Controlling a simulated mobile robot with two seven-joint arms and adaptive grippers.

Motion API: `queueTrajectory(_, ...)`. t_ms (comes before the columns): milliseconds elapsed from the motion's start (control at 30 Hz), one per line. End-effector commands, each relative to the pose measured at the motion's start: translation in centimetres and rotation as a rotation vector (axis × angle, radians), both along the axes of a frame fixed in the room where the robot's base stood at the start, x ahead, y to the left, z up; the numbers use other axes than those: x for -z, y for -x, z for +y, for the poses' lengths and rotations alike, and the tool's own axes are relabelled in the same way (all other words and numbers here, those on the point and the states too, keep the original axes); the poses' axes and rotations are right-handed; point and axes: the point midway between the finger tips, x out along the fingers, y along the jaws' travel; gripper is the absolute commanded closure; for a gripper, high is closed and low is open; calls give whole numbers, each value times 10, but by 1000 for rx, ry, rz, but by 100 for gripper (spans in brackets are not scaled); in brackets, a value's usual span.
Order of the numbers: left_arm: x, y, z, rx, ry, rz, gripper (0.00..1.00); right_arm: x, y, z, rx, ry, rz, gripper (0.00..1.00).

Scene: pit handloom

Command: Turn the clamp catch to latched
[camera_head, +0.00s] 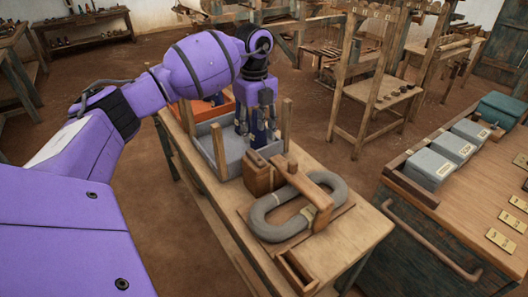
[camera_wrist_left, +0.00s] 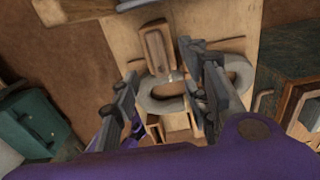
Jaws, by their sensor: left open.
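A wooden clamp (camera_head: 318,188) stands on the bench, its arm lying across a grey looped hank (camera_head: 265,216). A brown wooden block (camera_head: 258,173) stands at the clamp's back left; a small upright peg shows beside it. I cannot tell which small part is the catch, or how it is turned. My left gripper (camera_head: 258,138) points down behind the block, apart from the clamp, over the grey tray's near end. In the left wrist view its fingers (camera_wrist_left: 160,78) are spread with nothing held, and the grey hank (camera_wrist_left: 160,104) shows beyond them. My right gripper is not in view.
A grey tray (camera_head: 207,146) with wooden posts around it stands at the bench's far end. A small open wooden box (camera_head: 296,272) sits at the near end. A second table (camera_head: 415,180) with grey boxes stands to the right, across a gap.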

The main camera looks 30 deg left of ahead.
Motion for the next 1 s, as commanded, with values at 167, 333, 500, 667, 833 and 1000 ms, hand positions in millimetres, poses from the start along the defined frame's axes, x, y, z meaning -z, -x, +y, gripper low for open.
queueTrajectory(167,15,2,-1,-30,2,10,58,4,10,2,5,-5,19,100)
queueTrajectory(333,43,2,-2,-27,5,9,58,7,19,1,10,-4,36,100)
queueTrajectory(500,66,2,-2,-27,5,6,58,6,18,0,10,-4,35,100)
queueTrajectory(667,77,2,-2,-25,4,5,58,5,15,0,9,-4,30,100)
queueTrajectory(833,79,1,-2,-24,5,4,58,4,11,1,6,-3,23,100)
queueTrajectory(1000,78,2,-2,-24,5,4,67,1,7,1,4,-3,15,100)
